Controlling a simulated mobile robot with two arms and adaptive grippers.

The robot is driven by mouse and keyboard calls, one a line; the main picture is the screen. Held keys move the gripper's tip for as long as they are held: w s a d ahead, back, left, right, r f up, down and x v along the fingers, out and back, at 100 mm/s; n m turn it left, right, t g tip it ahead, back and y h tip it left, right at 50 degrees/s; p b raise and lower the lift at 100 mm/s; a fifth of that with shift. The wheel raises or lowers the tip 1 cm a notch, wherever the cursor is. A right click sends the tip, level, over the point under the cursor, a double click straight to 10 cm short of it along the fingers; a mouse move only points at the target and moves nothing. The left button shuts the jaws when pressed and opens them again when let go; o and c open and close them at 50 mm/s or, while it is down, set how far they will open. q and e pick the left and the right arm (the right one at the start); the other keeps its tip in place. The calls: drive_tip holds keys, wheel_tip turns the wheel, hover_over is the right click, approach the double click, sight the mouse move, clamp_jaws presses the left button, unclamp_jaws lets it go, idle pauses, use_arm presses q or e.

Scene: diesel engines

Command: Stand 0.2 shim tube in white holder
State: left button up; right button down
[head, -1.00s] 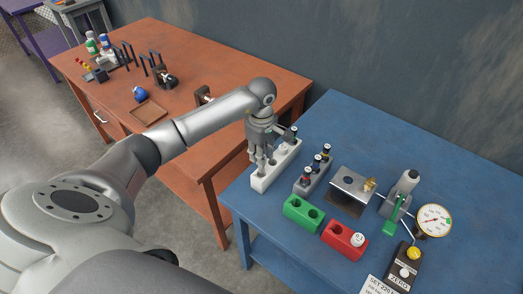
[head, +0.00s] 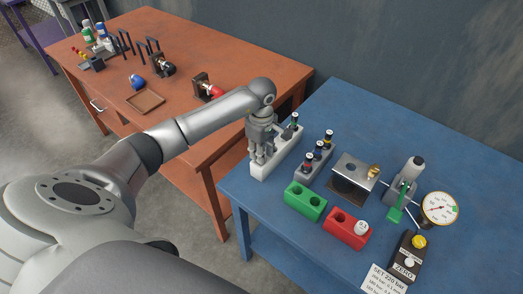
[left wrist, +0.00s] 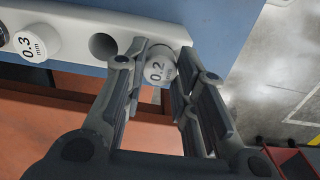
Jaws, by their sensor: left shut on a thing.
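The white holder (head: 279,158) stands at the left edge of the blue table. It also shows at the top of the left wrist view (left wrist: 75,47), with one empty hole beside a seated 0.3 mm tube (left wrist: 38,42). My left gripper (head: 259,158) is over the holder's near end, pointing down. In the left wrist view it is shut on the white-capped 0.2 shim tube (left wrist: 157,71), whose label faces the camera. The tube is at the holder's end position; its lower part is hidden, so I cannot tell if it is seated. My right gripper is out of view.
On the blue table (head: 330,105) stand a grey rack (head: 314,164) with dark tubes, a green block (head: 305,202), a red block (head: 346,231) with a white-capped tube, a metal fixture (head: 355,173) and a dial gauge (head: 438,208). The orange table (head: 180,32) stands behind my arm.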

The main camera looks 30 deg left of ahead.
use_arm(q)
drive_tip(key=shift+b, duration=0.3)
idle(0.4)
drive_tip(key=o, duration=1.1)
drive_tip(key=o, duration=0.3)
drive_tip(key=shift+r+p, duration=2.25)
drive_tip(key=shift+r, duration=1.75)
